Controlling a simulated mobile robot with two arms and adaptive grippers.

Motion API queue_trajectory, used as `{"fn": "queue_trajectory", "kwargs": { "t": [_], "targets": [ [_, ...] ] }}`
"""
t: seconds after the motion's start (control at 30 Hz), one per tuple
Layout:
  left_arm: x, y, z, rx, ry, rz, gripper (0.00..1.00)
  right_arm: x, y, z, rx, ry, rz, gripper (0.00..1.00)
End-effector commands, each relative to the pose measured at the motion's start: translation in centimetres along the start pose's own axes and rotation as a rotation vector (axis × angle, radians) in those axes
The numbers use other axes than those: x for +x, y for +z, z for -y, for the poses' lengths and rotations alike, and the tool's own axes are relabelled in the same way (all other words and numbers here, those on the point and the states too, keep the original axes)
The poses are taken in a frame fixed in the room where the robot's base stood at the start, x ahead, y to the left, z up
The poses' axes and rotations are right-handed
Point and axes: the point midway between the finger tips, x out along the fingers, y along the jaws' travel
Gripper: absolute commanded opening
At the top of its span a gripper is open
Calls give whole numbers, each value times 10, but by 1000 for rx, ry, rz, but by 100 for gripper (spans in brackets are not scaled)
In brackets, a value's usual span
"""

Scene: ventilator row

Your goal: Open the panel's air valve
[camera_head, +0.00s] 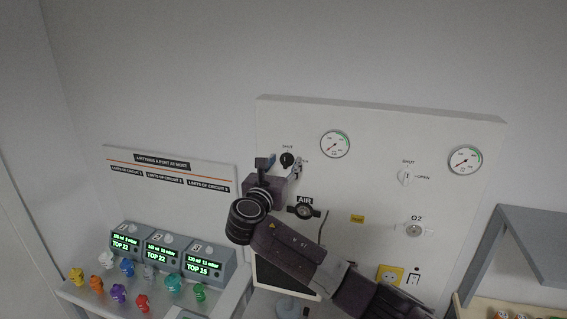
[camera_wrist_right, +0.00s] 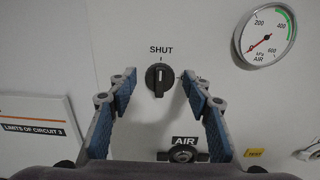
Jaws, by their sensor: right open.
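The air valve is a black knob (camera_head: 287,160) on the white wall panel (camera_head: 380,125), above the AIR outlet (camera_head: 304,211). In the right wrist view the knob (camera_wrist_right: 159,79) has its pale mark upright, in line with the SHUT label above it. My right gripper (camera_head: 285,166) is open in front of the panel. Its blue-padded fingers (camera_wrist_right: 160,88) appear on either side of the knob, with a gap on both sides. I cannot tell how far the fingertips are from the panel. My left gripper is not in view.
The AIR gauge (camera_wrist_right: 264,36) has its red needle at the low end. A separate O2 valve (camera_head: 406,176) and gauge (camera_head: 465,159) are at right. Ventilator units (camera_head: 205,265) and several coloured knobs stand at left. A grey shelf (camera_head: 530,225) juts out at right.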

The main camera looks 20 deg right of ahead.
Motion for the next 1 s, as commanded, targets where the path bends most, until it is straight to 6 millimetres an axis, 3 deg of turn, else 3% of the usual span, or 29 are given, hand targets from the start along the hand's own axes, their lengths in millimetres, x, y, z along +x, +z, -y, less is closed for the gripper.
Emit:
{"fn": "queue_trajectory", "kwargs": {
  "t": [0.07,0.43,0.77,1.0],
  "targets": [
    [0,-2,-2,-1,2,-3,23,0,0,0,0,0,0,45],
    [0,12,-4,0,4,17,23,0,0,0,0,0,0,5],
    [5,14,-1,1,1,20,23,-1,-2,0,46,0,-1,4],
    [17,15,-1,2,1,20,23,-1,-4,1,194,0,-1,4]
  ]
}}
